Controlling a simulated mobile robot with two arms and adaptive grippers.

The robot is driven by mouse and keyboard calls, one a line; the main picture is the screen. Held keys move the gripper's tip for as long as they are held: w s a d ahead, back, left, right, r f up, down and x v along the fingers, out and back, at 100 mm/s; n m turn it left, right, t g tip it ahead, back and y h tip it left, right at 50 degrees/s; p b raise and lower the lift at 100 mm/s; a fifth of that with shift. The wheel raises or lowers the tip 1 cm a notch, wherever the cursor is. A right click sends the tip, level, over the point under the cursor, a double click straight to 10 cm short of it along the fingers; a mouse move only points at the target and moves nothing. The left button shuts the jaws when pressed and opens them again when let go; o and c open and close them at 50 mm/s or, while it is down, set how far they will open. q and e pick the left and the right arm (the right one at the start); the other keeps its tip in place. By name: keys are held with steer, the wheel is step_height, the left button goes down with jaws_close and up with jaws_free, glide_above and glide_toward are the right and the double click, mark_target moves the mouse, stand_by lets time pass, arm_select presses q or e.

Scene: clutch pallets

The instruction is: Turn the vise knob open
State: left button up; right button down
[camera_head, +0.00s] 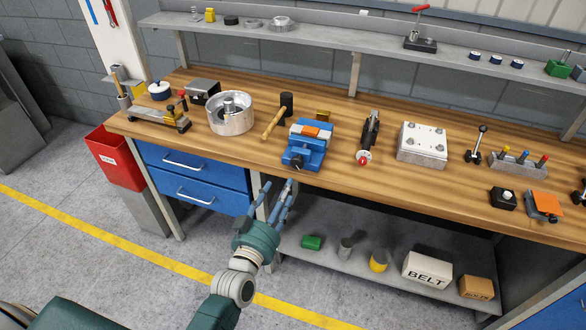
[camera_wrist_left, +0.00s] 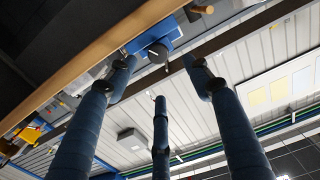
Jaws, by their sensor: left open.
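The blue vise (camera_head: 300,154) sits at the front edge of the wooden workbench, with an orange piece (camera_head: 311,131) at its jaws. Its dark knob (camera_head: 297,164) faces the front. In the left wrist view the vise (camera_wrist_left: 143,42) shows at the top, with the round knob (camera_wrist_left: 158,53) and its thin handle beyond the fingertips. My left gripper (camera_head: 278,192) is open and empty, its fingers spread, in front of the bench edge and below the vise. In the left wrist view its fingers (camera_wrist_left: 160,78) frame the knob without touching it. My right gripper is not in view.
The wooden bench (camera_head: 390,180) carries a hammer (camera_head: 272,123), a metal drum (camera_head: 231,115) and a grey block (camera_head: 422,145) beside the vise. A lower shelf (camera_head: 330,262) holds a belt box (camera_head: 427,270). Blue drawers (camera_head: 195,178) stand left of my gripper.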

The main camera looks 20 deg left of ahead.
mark_target(296, 166)
arm_select(q)
steer(key=w, duration=0.3)
steer(key=w+p, duration=0.1)
steer(key=w, duration=0.6)
steer(key=shift+d, duration=0.35)
steer(key=shift+f, duration=0.1)
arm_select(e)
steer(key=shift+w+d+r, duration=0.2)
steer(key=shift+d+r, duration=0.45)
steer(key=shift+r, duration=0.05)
arm_select(q)
steer(key=c, duration=1.1)
steer(key=shift+c, duration=0.2)
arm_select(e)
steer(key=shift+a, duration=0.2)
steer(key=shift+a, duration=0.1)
